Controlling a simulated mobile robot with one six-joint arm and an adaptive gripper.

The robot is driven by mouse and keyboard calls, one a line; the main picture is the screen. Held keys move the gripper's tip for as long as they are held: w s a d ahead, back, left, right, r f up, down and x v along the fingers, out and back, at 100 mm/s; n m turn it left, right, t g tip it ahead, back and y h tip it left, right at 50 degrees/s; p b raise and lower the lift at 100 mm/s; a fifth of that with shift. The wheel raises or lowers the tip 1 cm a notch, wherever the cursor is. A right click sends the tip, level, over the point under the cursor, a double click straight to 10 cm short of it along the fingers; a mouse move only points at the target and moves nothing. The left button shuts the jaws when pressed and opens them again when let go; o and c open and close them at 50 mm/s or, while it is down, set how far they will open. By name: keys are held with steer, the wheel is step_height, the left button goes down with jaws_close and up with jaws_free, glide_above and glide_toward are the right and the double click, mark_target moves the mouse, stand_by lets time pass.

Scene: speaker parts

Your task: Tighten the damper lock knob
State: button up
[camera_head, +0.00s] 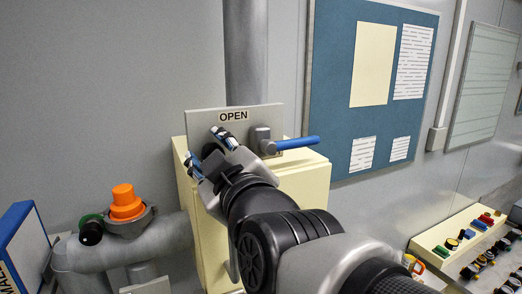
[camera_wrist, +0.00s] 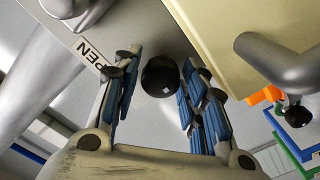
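The damper lock knob, a round black knob (camera_wrist: 160,76) with a small light square mark, is on the grey plate (camera_wrist: 158,25) marked OPEN. In the head view, the dark knob (camera_head: 209,150) is partly hidden by my gripper (camera_head: 207,148). In the wrist view, my gripper (camera_wrist: 161,85) is open, with its blue-padded fingers on either side of the knob. Narrow gaps seem to show on both sides, so I see no firm grip. The blue lever (camera_head: 297,143) points right from its grey hub (camera_head: 262,141).
The plate stands at a cream box (camera_head: 302,180) below a vertical grey duct (camera_head: 246,50). An orange cap (camera_head: 126,203) and a green-and-black valve knob (camera_head: 91,230) sit on a pipe at left. A control panel (camera_head: 428,241) is at lower right.

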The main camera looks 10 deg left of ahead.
steer(key=c, duration=0.8)
steer(key=shift+m+b, duration=0.3)
steer(key=shift+b, duration=0.05)
steer(key=m+b, duration=0.2)
steer(key=shift+f+m, duration=0.1)
steer(key=shift+m, duration=0.2)
steer(key=m+b, duration=0.2)
steer(key=m, duration=0.1)
steer(key=shift+d+m, duration=0.1)
steer(key=shift+m, duration=0.3)
steer(key=m+b, duration=0.2)
steer(key=m, duration=0.3)
steer(key=shift+w, duration=0.15)
steer(key=m+b, duration=0.1)
steer(key=m, duration=0.5)
steer(key=shift+d+m, duration=0.1)
steer(key=shift+m, duration=0.2)
